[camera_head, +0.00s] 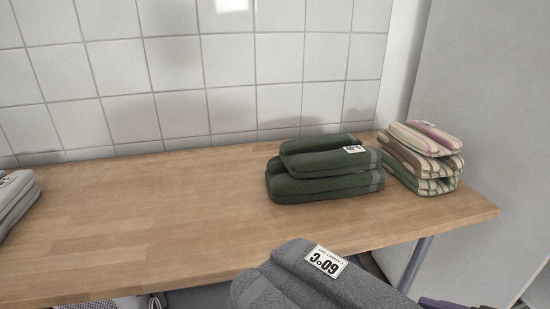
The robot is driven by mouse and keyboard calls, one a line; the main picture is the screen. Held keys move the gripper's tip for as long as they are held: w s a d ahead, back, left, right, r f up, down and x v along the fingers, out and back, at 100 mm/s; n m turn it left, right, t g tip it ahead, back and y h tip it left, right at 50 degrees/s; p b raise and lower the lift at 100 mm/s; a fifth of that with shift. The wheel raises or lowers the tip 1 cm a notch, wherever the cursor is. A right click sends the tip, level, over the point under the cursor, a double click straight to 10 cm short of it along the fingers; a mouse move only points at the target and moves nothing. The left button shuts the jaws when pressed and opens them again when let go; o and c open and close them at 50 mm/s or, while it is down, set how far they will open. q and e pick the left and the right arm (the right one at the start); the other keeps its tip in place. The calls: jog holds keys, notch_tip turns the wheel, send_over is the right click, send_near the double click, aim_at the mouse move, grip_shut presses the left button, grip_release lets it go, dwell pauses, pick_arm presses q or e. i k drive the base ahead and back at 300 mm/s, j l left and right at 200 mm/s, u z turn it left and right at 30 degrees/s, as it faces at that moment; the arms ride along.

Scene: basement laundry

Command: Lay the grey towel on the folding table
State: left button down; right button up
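The grey towel (318,285) is folded and carries a white "60°C" tag. It shows at the bottom middle of the head view, cut off by the lower edge. It overlaps the front edge of the wooden folding table (140,220) in the picture and appears nearer to me than the table; what supports it is hidden. A dark purple-black part shows at the bottom right beside the towel; it may belong to my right gripper, but its fingers cannot be made out. My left gripper is out of view.
A green towel stack (325,170) with a white tag stands right of the table's middle. A striped towel stack (422,158) stands at the right end. A pale grey folded stack (14,200) sits at the left edge. The table between is clear. A tiled wall (150,70) is behind.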

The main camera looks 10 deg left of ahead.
aim_at(157, 220)
jog(key=i+j, duration=0.1)
jog(key=j, duration=1.7)
